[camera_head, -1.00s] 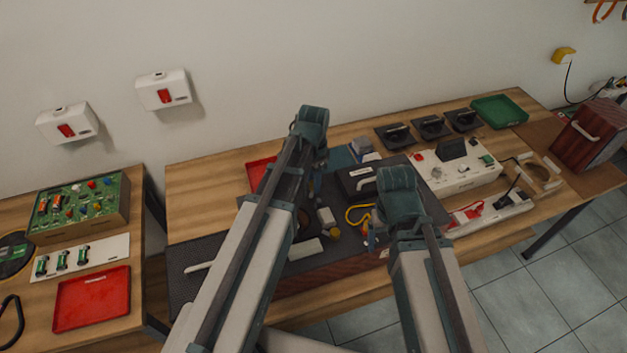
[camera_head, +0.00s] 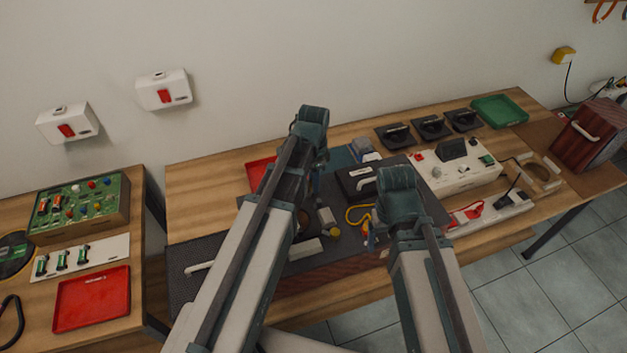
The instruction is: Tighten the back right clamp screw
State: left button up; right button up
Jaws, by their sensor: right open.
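The back right clamp screw cannot be made out; my arms cover much of the middle of the bench. A black box with a pale handle (camera_head: 362,180) sits on the dark mat between my arms. A small grey piece with a yellow end (camera_head: 328,222) lies on the mat beside my left arm. My left gripper is hidden behind its own arm, so its jaws do not show. My right gripper (camera_head: 370,238) is mostly hidden beside its forearm, low over the mat near the yellow cable (camera_head: 357,214); it is open. I see nothing held in it.
A white device with knobs (camera_head: 462,174) and a white power strip (camera_head: 492,212) stand right of my right arm. Several black plates and a green tray (camera_head: 499,111) lie at the back right. A red tray (camera_head: 92,298) is on the left table.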

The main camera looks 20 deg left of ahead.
pick_arm(q)
jog(key=o, duration=0.4)
notch_tip(320, 180, up, 14)
jog(key=p, duration=1.3)
jog(key=shift+f+p, duration=0.1)
jog(key=shift+p, duration=0.3)
jog(key=shift+f, duration=0.1)
